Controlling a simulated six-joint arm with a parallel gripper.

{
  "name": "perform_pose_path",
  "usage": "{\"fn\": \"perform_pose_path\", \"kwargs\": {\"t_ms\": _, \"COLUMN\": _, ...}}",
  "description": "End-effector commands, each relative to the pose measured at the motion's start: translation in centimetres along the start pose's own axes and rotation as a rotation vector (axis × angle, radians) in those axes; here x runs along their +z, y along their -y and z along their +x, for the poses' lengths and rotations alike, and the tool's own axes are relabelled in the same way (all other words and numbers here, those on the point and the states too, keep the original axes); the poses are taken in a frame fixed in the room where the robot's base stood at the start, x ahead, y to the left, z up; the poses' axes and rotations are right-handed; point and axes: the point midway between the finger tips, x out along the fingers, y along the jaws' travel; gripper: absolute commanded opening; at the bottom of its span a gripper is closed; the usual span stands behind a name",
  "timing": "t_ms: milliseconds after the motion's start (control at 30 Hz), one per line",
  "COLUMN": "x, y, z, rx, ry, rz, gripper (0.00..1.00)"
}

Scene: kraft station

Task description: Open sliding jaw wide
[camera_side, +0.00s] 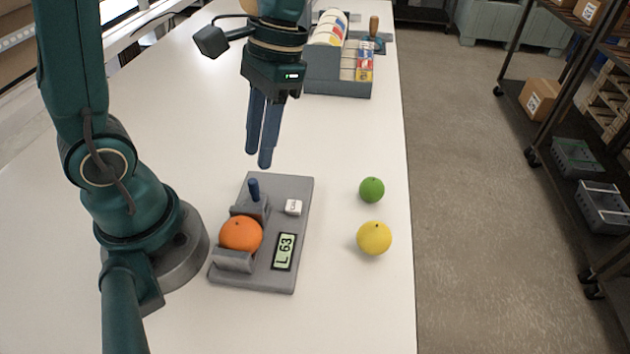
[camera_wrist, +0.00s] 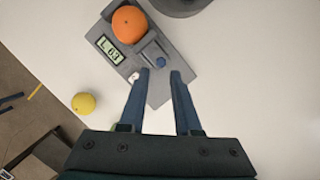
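A grey measuring fixture (camera_side: 262,277) lies on the white table. The display (camera_side: 285,251) reads "L 63". My gripper (camera_side: 259,158) is above the table, beyond the peg end of the fixture.
A green fruit (camera_side: 371,189) and a yellow fruit (camera_side: 374,238) lie right of the fixture, near the table's right edge. A grey bin (camera_side: 338,84) with colourful items stands at the back. The table behind the fixture is clear.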

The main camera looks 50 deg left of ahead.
Motion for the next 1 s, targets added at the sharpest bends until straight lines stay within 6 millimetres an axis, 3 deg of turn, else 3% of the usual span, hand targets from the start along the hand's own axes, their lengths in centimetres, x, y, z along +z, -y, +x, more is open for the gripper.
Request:
{"fn": "perform_pose_path", "kwargs": {"t_ms": 233, "x": -0.6, "y": 0.2, "z": 2.1, "rx": 0.009, "ry": 0.107, "rz": -0.01, "gripper": 0.32}}
{"fn": "perform_pose_path", "kwargs": {"t_ms": 700, "x": 0.0, "y": 0.2, "z": 6.6, "rx": 0.009, "ry": 0.113, "rz": -0.011, "gripper": 0.32}}
{"fn": "perform_pose_path", "kwargs": {"t_ms": 1000, "x": 0.0, "y": 0.2, "z": 7.2, "rx": 0.009, "ry": 0.109, "rz": -0.011, "gripper": 0.32}}
